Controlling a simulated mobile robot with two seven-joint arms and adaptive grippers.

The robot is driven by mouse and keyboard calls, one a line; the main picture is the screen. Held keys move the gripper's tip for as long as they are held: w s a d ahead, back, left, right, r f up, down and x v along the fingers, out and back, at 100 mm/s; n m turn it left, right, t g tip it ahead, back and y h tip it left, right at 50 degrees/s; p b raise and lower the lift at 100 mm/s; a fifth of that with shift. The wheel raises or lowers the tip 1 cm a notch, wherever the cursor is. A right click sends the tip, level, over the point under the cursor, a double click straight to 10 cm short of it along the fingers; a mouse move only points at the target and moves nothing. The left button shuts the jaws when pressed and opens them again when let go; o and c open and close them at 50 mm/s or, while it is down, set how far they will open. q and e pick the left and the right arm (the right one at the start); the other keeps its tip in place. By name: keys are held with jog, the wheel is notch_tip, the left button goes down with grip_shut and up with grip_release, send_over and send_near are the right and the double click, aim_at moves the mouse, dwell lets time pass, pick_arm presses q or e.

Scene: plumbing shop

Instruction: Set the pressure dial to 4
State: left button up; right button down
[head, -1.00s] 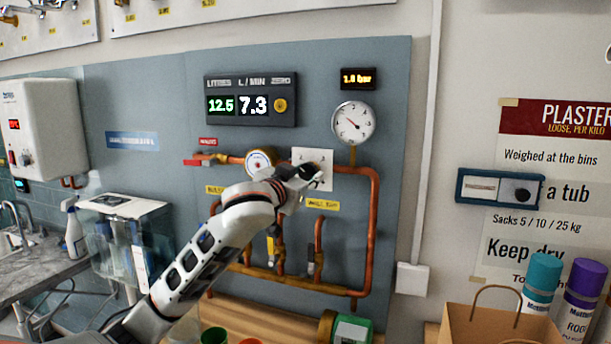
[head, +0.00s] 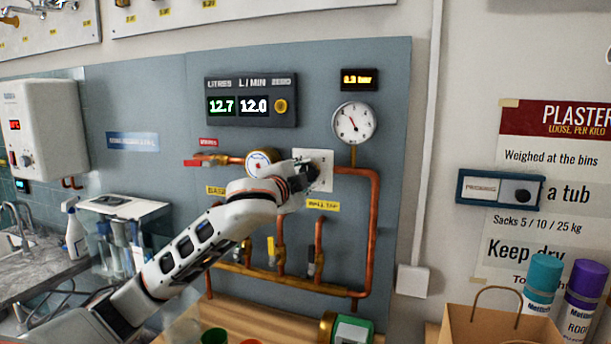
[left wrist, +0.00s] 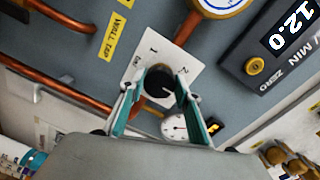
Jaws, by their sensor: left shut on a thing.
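The pressure dial is a black knob (left wrist: 157,82) on a white numbered plate (left wrist: 162,58); the plate also shows in the head view (head: 325,158). In the left wrist view the figures 1 and 2 are readable on the plate. My left gripper (left wrist: 160,90) is shut on the knob, one teal finger on each side. In the head view the gripper (head: 305,176) covers the knob, so its setting cannot be read there. The round gauge (head: 354,122) has its needle pointing up and left. The small display (head: 359,79) above it reads about 0.3 bar. My right gripper is out of view.
Copper pipes (head: 374,220) run around the plate on the grey-blue panel. A brass-rimmed meter (head: 262,160) sits close left of my gripper. The flow display (head: 252,103) reads 12.7 and 12.0. A paper bag (head: 495,325) stands at the lower right.

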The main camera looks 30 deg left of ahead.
pick_arm(q)
jog(key=m, duration=1.3)
jog(key=shift+d+y, duration=0.1)
jog(key=shift+y, duration=0.3)
jog(key=m, duration=0.7)
jog(key=shift+d, duration=0.1)
jog(key=m, duration=0.6)
jog(key=shift+m, duration=0.4)
jog(key=o, duration=1.1)
jog(key=shift+r, duration=0.1)
